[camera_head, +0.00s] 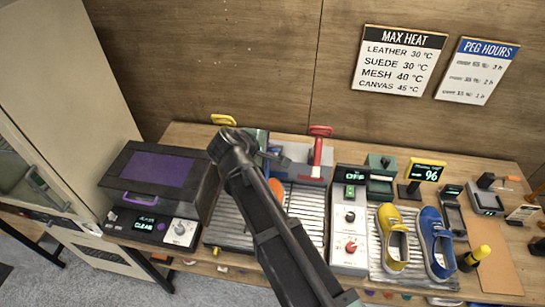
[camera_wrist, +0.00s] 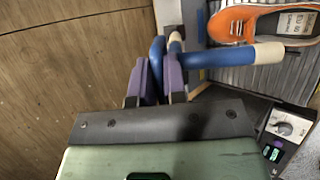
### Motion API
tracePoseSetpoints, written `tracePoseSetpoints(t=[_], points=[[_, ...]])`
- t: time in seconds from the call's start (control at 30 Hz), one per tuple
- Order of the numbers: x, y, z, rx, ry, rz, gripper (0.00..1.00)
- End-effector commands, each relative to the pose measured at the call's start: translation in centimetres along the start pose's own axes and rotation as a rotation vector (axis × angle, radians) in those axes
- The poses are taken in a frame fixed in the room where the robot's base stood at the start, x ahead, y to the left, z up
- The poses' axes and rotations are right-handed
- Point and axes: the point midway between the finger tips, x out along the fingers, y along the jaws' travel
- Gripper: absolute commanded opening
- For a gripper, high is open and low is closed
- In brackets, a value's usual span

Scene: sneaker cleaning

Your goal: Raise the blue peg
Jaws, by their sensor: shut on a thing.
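The blue peg (camera_wrist: 225,56) has pale tips and sits at the back of a ribbed tray, in the wrist view just ahead of my gripper. My gripper (camera_wrist: 160,72) has purple finger pads, which are shut on a blue bar of the peg. In the head view only a small blue part of the peg (camera_head: 274,151) shows beside my wrist; my arm hides the rest. An orange shoe (camera_wrist: 258,24) lies on the ribbed tray beside the peg. It also shows partly behind my arm in the head view (camera_head: 276,188).
A red peg (camera_head: 318,150) stands right of the blue one, and a yellow peg (camera_head: 223,120) stands to the left. A dark box with a purple lid (camera_head: 153,169) is at left. Yellow (camera_head: 393,238) and blue (camera_head: 436,243) shoes stand at right. The wooden wall (camera_wrist: 60,70) is close.

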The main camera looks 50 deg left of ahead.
Motion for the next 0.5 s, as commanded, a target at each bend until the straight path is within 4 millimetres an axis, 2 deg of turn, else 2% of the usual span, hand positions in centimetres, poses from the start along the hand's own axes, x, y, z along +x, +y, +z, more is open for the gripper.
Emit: tracePoseSetpoints(t=[0.03,0.2,0.5], points=[[-0.2,1.9,0.0,-0.002,-0.001,0.003,0.00],[0.5,4.9,-0.3,-0.003,0.001,0.006,0.00],[1.5,7.5,-0.7,-0.005,0.002,0.007,0.00]])
